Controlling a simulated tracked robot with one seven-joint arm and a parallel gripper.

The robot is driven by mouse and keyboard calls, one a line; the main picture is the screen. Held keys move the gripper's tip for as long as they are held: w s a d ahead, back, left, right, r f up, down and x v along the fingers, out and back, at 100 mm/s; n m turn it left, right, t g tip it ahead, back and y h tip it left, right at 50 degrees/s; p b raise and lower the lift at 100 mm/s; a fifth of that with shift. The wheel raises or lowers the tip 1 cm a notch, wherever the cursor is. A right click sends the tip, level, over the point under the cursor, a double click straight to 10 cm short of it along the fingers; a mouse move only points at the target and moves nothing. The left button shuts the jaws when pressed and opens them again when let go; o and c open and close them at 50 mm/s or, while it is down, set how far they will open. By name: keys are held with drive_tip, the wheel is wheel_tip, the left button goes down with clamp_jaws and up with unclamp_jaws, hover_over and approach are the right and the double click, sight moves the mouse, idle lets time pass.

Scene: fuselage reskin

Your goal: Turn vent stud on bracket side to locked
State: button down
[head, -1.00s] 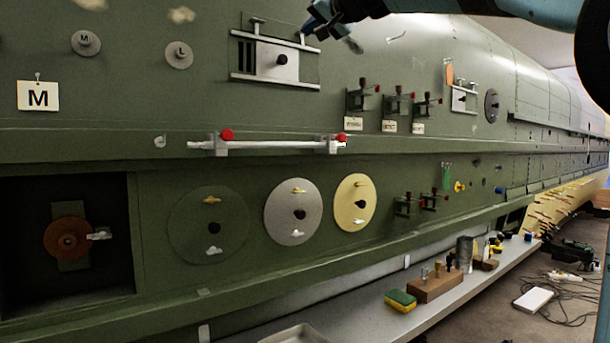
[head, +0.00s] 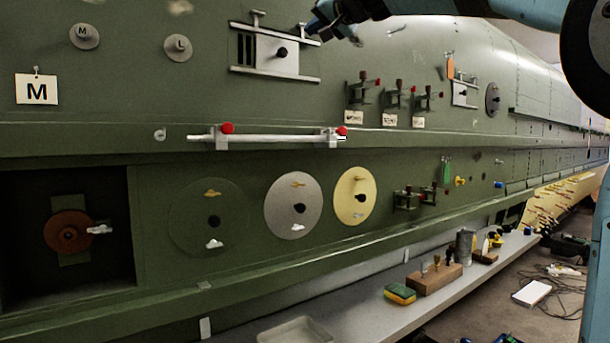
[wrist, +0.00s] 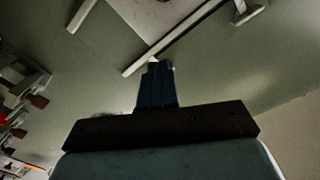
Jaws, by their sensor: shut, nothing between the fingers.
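The vent (head: 300,62) is a pale plate with a black knob, held between two rails on the green skin at the upper middle of the head view. One stud (head: 257,16) with a crossbar stands at its upper left. A second stud (head: 303,36) stands at its upper right, partly hidden by my gripper. I cannot tell from markings which is on the bracket side, or whether either is locked. My gripper (head: 316,27) is shut and empty, its tip beside the right stud. In the wrist view, the closed fingers (wrist: 156,72) point at a rail end; contact is unclear.
Several red-tipped clamps (head: 394,97) stick out of the skin right of the vent, with a smaller vent (head: 461,94) beyond. A pale bar (head: 270,137) with red knobs runs below. A grey shelf (head: 362,318) carries a sponge and blocks.

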sight(294, 37)
drive_tip(key=shift+x, duration=2.2)
drive_tip(key=shift+w+d+r, duration=0.1)
drive_tip(key=shift+d+r, duration=0.1)
drive_tip(key=shift+r, duration=0.35)
drive_tip(key=shift+f, duration=0.1)
drive_tip(key=shift+a+f, duration=0.1)
drive_tip(key=shift+f, duration=0.15)
drive_tip(key=v, duration=0.6)
idle(0.4)
drive_tip(key=s+d+f+g+h, duration=0.3)
drive_tip(key=s+d+f, duration=0.3)
drive_tip(key=f, duration=1.1)
drive_tip(key=s+d+f+g+h, duration=0.3)
drive_tip(key=s+d+f, duration=0.4)
drive_tip(key=s+f, duration=0.7)
drive_tip(key=s+d+f+g+h, duration=0.3)
drive_tip(key=s+d+f, duration=0.4)
drive_tip(key=f, duration=1.5)
drive_tip(key=s+h, duration=0.1)
drive_tip(key=s, duration=0.3)
drive_tip(key=shift+f+m, duration=0.2)
drive_tip(key=shift+m, duration=0.2)
